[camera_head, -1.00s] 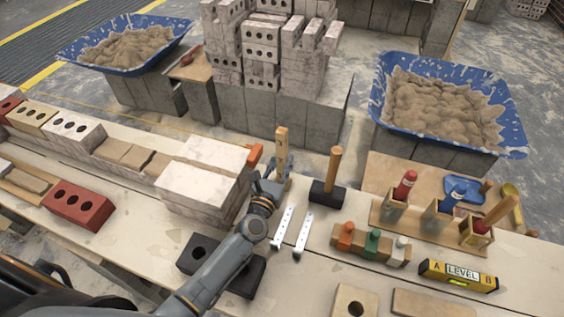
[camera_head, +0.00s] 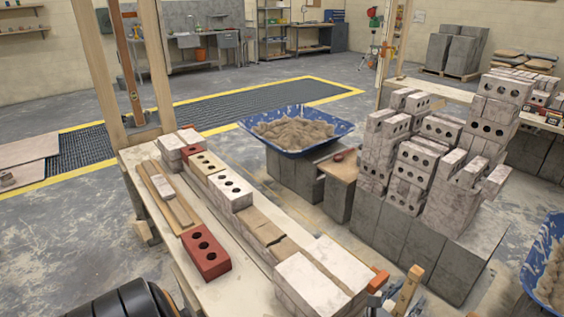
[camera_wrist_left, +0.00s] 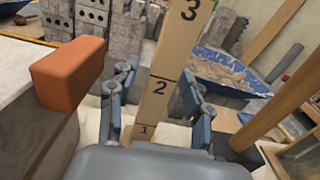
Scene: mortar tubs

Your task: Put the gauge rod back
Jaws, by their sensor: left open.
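The gauge rod (camera_wrist_left: 166,72) is a light wooden strip marked 1, 2 and 3. In the left wrist view it stands between the two fingers of my left gripper (camera_wrist_left: 160,105). The fingers are open, with a gap on each side of the rod. In the head view the rod's upper end (camera_head: 408,290) shows at the bottom edge, with a small part of my left gripper (camera_head: 392,304) beside it. The rod's foot is hidden behind the gripper body. My right gripper is not in view.
A wooden handle (camera_wrist_left: 272,100) rises close on the right. The bench carries a brick row and a red brick (camera_head: 205,252). A blue mortar tub (camera_head: 297,130) and stacked grey bricks (camera_head: 412,160) stand behind.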

